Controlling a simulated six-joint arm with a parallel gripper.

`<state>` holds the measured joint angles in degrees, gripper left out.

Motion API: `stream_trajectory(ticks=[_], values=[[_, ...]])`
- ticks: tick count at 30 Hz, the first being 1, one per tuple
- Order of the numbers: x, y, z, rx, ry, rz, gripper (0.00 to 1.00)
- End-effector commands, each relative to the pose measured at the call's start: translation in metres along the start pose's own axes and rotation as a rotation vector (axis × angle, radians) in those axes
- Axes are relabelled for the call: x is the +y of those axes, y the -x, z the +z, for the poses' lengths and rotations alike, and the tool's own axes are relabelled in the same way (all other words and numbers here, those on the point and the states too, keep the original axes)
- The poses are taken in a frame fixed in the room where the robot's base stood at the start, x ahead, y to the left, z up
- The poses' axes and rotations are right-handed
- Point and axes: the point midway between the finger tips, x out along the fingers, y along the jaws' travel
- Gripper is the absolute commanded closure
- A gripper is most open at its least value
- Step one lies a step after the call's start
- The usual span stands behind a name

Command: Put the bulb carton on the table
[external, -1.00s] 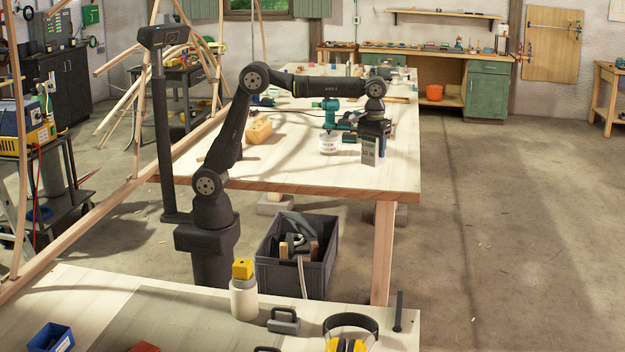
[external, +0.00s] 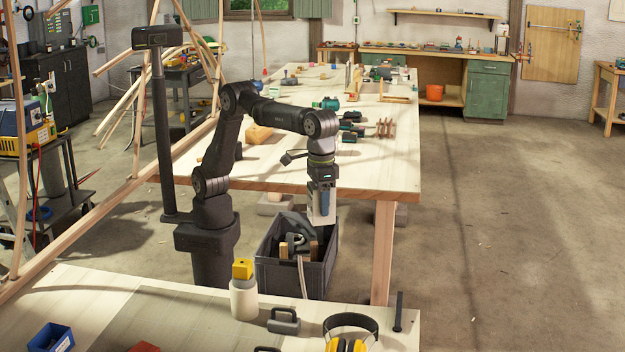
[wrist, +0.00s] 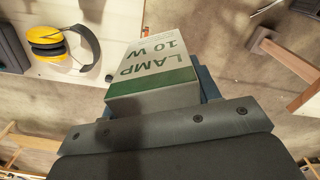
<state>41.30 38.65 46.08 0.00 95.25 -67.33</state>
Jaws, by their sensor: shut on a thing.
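The bulb carton is a white and green box; it shows in the wrist view (wrist: 155,62) with the print LAMP 10 W. In the external view the carton (external: 317,213) hangs from my gripper (external: 322,195), which points down and is shut on it. The carton is in the air in front of the long table's (external: 395,160) near edge, over or close to the dark crate (external: 290,270). Its exact height above the crate is hard to tell. The fingers partly cover the carton.
The crate holds several dark and wooden items. Tools and clamps (external: 386,128) lie on the long table; its front right part is clear. On the near bench (external: 200,320) stand a yellow-capped bottle (external: 243,295), yellow earmuffs (external: 348,335) and a dark upright peg (external: 399,312).

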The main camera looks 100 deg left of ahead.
Motion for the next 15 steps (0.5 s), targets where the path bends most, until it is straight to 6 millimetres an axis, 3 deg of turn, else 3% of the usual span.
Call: stream_trajectory(ticks=[1,6,15], values=[[0.014,0.0,0.027,0.0,-0.036,0.0,0.67],[0.046,-0.001,0.107,0.0,-0.133,0.0,0.67],[0.075,-0.003,0.258,0.0,-0.299,0.0,0.67]])
